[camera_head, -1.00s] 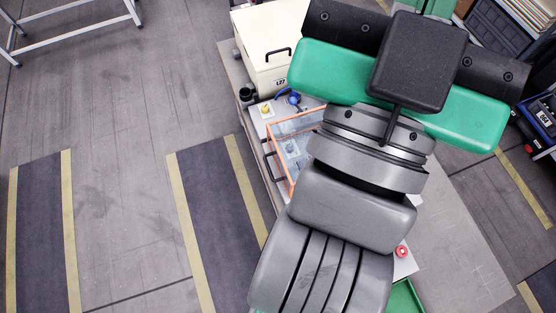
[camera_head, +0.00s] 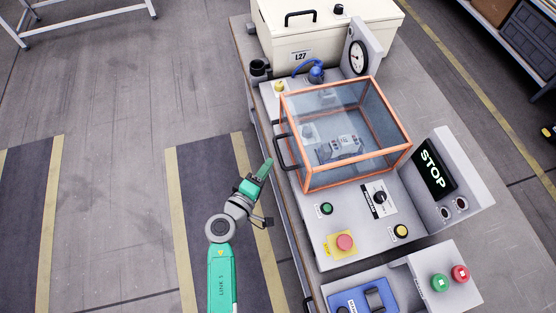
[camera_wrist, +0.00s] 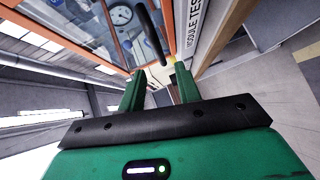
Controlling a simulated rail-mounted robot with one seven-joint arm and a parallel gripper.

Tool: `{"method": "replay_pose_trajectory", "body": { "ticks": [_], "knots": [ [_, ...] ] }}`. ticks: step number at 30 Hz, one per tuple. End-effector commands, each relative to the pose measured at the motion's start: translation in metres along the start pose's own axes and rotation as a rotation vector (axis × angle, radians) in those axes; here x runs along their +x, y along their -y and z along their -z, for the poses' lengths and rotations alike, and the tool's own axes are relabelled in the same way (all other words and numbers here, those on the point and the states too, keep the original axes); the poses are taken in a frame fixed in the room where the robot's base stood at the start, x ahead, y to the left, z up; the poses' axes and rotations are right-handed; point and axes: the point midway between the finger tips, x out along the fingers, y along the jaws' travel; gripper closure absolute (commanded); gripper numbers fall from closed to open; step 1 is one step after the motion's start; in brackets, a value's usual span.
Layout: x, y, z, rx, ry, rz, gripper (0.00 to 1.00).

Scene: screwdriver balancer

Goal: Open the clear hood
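The clear hood (camera_head: 345,130) has an orange frame and clear panels; it sits closed over a fixture on the grey bench. Its black handle (camera_head: 281,153) is on the left side of the hood. My gripper (camera_head: 266,166) is just left of the hood, beside the bench edge, pointing up toward the handle and apart from it. In the wrist view, my two green fingers (camera_wrist: 160,72) are spread with nothing between them. The black handle (camera_wrist: 150,32) shows beyond and above the fingertips, with the hood's orange frame (camera_wrist: 108,32) behind it.
A cream box (camera_head: 330,35) marked L27 and a gauge (camera_head: 358,57) stand behind the hood. A STOP panel (camera_head: 436,168) is to the right. A red button (camera_head: 345,242) and a blue device (camera_head: 362,298) are in front. The floor left of the bench is free.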

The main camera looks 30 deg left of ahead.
Motion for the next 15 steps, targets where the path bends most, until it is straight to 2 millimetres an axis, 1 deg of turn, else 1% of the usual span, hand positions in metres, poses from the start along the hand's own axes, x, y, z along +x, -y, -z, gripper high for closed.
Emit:
{"method": "replay_pose_trajectory", "body": {
  "ticks": [1,5,8,12,15],
  "knots": [
    [-0.001,0.004,0.001,-0.010,-0.003,0.002,0.67],
    [0.002,0.002,0.001,-0.011,-0.003,0.001,0.67],
    [0.016,0.002,0.000,-0.010,-0.001,-0.001,0.67],
    [0.045,0.003,0.000,-0.009,0.001,-0.001,0.67],
    [0.061,0.003,0.000,-0.009,-0.001,-0.001,0.67]
  ]
}}
